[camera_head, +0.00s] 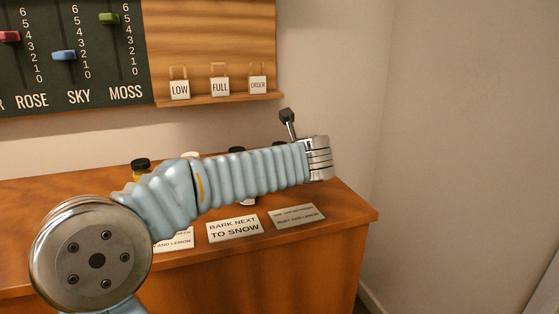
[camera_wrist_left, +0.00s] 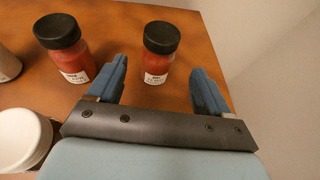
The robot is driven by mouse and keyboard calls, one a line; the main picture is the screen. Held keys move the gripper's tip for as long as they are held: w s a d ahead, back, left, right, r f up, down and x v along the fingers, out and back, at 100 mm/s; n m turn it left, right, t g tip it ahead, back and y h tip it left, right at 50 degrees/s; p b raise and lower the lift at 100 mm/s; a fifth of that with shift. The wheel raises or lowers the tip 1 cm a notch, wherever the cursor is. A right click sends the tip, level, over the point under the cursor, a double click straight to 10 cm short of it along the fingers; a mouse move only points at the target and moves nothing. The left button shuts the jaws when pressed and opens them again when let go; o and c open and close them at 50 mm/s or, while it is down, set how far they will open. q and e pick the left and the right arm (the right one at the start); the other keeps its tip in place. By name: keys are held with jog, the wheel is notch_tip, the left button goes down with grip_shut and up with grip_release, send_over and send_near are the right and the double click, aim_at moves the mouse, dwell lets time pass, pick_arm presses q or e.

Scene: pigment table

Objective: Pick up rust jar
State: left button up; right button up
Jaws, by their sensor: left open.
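In the left wrist view, two red jars with black lids stand upright on the wooden table. One red jar (camera_wrist_left: 157,64) is ahead of my left gripper (camera_wrist_left: 160,68), between the lines of its two blue fingers. The other red jar (camera_wrist_left: 70,55) stands to the left, outside the fingers. Their labels are too small to read surely, so I cannot tell for certain which is the rust jar. My left gripper is open and empty. In the head view my left arm hides its fingers and most jars. My right gripper is not in view.
A white-lidded jar (camera_wrist_left: 22,138) is close beside the left finger. A yellow jar (camera_head: 138,173) stands at the table's (camera_head: 345,212) back left. Cards, including one reading "BARK NEXT TO SNOW" (camera_head: 235,229), lie along the front. The table's right end is clear, near a wall.

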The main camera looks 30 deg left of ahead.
pick_arm(q)
jog(key=x, duration=0.7)
jog(key=shift+w+a+f+p, duration=0.1)
jog(key=shift+w+a+p, duration=0.05)
jog(key=shift+a+p, duration=0.25)
jog(key=c, duration=1.1)
